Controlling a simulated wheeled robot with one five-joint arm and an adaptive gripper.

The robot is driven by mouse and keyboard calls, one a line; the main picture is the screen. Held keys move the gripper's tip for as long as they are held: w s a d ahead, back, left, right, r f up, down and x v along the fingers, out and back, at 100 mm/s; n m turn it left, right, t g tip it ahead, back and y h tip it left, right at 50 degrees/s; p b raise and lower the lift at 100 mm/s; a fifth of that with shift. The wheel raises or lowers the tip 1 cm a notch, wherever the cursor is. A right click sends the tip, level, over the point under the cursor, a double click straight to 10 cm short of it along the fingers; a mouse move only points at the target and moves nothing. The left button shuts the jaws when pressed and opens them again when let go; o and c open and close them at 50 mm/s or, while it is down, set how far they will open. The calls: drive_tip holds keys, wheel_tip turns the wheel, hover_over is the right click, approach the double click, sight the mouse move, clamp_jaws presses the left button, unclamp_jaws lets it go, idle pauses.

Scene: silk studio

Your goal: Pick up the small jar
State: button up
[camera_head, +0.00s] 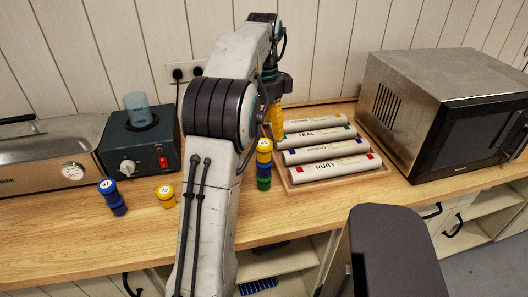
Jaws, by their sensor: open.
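Several small lidded jars stand on the wooden counter in the head view. A lone short yellow jar (166,196) stands left of my arm. Blue jars (113,197) stand one on another farther left, leaning a little. Right of my arm is a stack with a yellow jar (264,150) on top, a blue jar (264,169) in the middle and a green jar (264,184) at the bottom. Which one is the small jar I cannot tell. My gripper (277,122) points down just above and behind this stack, open, with yellow fingers; its fingertips are partly hidden.
A wooden tray (287,180) holds labelled white rolls (333,170), the front one marked RUBY. A microwave (440,110) stands at the right. A dark heater box (140,148) with a blue-tinted beaker (138,106) and a metal case (45,160) stand at the left.

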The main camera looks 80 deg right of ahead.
sight(264, 143)
drive_tip(key=shift+s+f+b, duration=0.15)
drive_tip(key=shift+f+b, duration=0.35)
drive_tip(key=shift+f, duration=2.55)
drive_tip(key=shift+c, duration=0.5)
drive_tip(key=c, duration=1.2)
